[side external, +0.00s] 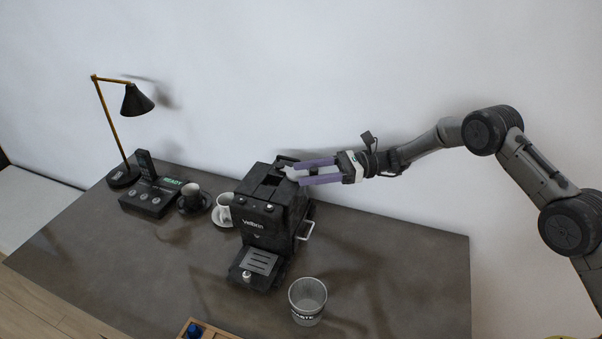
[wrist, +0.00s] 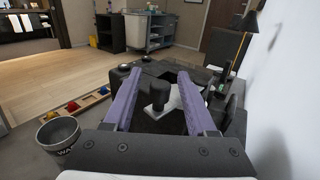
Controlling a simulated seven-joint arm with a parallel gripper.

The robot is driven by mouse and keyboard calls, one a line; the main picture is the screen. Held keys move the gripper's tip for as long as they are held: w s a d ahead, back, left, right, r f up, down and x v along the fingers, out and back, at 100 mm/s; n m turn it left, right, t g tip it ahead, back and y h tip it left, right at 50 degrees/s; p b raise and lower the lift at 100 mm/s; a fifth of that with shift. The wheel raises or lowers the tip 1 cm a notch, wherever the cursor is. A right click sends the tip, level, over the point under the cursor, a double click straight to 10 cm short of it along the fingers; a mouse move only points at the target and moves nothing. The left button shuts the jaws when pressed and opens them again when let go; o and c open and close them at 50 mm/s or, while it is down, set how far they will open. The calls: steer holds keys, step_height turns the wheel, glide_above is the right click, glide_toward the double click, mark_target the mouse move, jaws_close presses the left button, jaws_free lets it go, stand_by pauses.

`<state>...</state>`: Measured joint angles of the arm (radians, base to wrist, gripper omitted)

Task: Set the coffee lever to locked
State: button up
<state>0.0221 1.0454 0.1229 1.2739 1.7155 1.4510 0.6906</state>
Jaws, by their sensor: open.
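The black coffee machine (side external: 265,222) stands on the dark counter, its front facing the lower left. On its top is the lever, a dark block-like grip (wrist: 155,90) on a pale metal piece, seen in the wrist view. In the side view only a small pale part of it (side external: 292,174) shows by the fingers. My gripper (side external: 299,173) is open over the machine's top. In the wrist view its two purple fingers (wrist: 159,72) lie on either side of the lever grip, with gaps visible. I cannot tell whether either finger touches it, nor which setting the lever is in.
A waste bin (side external: 308,301) stands in front right of the machine. A silver side handle (side external: 307,230) sticks out. Cups (side external: 190,196) on saucers, a black device (side external: 150,199) and a lamp (side external: 123,176) stand left. A wooden tray (side external: 222,336) lies at the front. The wall is close behind.

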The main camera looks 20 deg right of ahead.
steer(key=shift+x, duration=0.9)
jaws_close()
stand_by(0.9)
